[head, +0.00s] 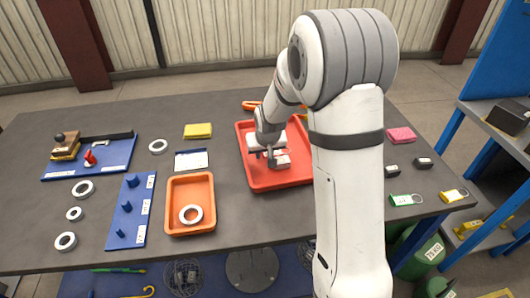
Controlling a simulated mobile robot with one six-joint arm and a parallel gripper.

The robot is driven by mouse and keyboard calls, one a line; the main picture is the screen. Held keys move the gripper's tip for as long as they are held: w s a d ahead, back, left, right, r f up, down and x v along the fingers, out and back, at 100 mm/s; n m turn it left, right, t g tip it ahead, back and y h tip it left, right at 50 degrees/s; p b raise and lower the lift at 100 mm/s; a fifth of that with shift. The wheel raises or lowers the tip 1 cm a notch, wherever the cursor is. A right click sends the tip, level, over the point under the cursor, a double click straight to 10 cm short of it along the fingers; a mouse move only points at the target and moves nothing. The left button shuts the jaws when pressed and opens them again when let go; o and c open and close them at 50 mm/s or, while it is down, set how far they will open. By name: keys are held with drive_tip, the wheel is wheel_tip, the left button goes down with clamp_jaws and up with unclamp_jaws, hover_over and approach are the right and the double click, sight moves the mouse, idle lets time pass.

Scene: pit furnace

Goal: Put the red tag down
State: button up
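My gripper (271,156) points down over the red tray (262,183) at the middle of the table. Pale and dark parts show at its fingertips, too small to tell fingers from anything held. I cannot make out a red tag; against the red tray it may be hidden. Two other tags lie at the table's right front: a green tag (406,200) and a yellow tag (454,196). My arm hides the tray's right part.
An orange tray (190,221) with a white ring (191,214) stands left of the red tray. Blue boards (125,215) and several rings lie further left. A pink block (401,135) and two small dark blocks (392,170) are at the right. The front middle is clear.

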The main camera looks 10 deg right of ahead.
drive_tip(key=v, duration=1.2)
drive_tip(key=s+d+r+g, duration=0.1)
drive_tip(key=s+d, duration=0.1)
drive_tip(key=s, duration=1)
drive_tip(key=s+d+r+g, duration=0.1)
drive_tip(key=s+d+r, duration=0.1)
drive_tip(key=s, duration=1)
drive_tip(key=shift+m+b, duration=0.3)
drive_tip(key=shift+m, duration=0.1)
drive_tip(key=shift+s+r, duration=0.1)
drive_tip(key=shift+r, duration=0.25)
